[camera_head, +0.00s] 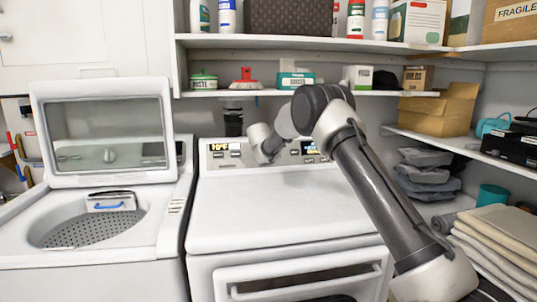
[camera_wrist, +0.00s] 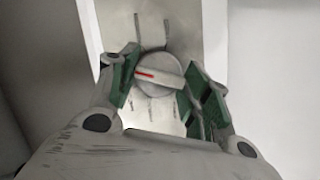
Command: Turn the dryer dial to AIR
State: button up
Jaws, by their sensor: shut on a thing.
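The dryer (camera_head: 285,205) is the white machine in the middle of the head view, with a control panel (camera_head: 220,160) along its back edge. Its round grey dial (camera_wrist: 158,78) shows in the wrist view, with a raised bar lying nearly level and a red mark at the bar's left end. My gripper (camera_wrist: 160,66) is shut on the dial, with green-padded fingers at its left and right sides. Dark marks surround the dial, but I cannot read any as AIR. In the head view my arm hides the dial and the fingers.
A white washer (camera_head: 100,190) with its lid raised stands left of the dryer. A shelf with bottles and boxes (camera_head: 298,80) runs above the panel. Right-hand shelves hold a cardboard box (camera_head: 440,110) and folded towels (camera_head: 497,235). The dryer's top is clear beneath my arm.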

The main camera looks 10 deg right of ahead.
jog(key=shift+f, duration=0.1)
jog(key=o, duration=1)
jog(key=v, duration=1.2)
jog(key=shift+s, duration=0.1)
